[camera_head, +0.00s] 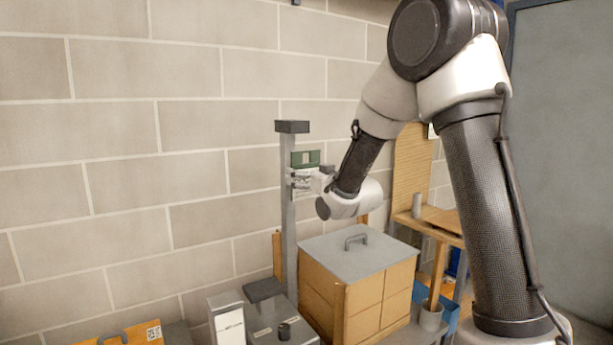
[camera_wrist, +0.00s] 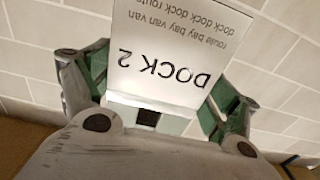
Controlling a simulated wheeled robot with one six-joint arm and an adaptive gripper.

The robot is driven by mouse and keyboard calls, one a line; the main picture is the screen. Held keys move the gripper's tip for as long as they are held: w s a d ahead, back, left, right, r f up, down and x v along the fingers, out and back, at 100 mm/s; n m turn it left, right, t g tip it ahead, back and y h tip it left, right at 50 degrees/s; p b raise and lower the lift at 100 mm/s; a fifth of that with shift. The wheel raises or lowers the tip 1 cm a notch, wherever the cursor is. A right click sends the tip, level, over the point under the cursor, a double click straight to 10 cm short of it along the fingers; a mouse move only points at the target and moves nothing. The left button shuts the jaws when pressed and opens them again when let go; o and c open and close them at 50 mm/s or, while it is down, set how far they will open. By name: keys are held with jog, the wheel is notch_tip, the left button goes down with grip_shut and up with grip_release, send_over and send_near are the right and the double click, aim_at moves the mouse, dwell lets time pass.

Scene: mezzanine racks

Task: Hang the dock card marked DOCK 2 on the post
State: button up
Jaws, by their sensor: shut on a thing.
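The dock card (camera_wrist: 165,45), white with black DOCK 2 lettering, appears upside down in the wrist view. My gripper (camera_wrist: 160,92) is shut on it, its green-lined fingers on either side of the end near the DOCK 2 line. A pale strip with a dark square lies at that end. In the head view, the grey post (camera_head: 288,215) stands upright with a dark block on top. My gripper (camera_head: 302,180) is close beside its upper part, below the block. The card is small there; I cannot tell whether it touches the post.
A green panel (camera_head: 306,158) shows beside the post above my gripper. Below my arm is a wooden box (camera_head: 362,300) with a grey handled lid. The block wall is behind; the left is open.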

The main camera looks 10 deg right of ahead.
jog(key=shift+w, duration=0.25)
jog(key=shift+x, duration=0.95)
jog(key=shift+w+a, duration=0.1)
jog(key=shift+w, duration=0.05)
dwell(0.3)
jog(key=shift+x, duration=0.85)
jog(key=shift+w, duration=0.15)
jog(key=shift+x, duration=0.8)
jog(key=shift+w+a+f, duration=0.1)
jog(key=shift+f, duration=0.1)
jog(key=shift+w+a+f, duration=0.1)
jog(key=shift+w+f, duration=0.05)
jog(key=shift+w, duration=0.15)
dwell(0.6)
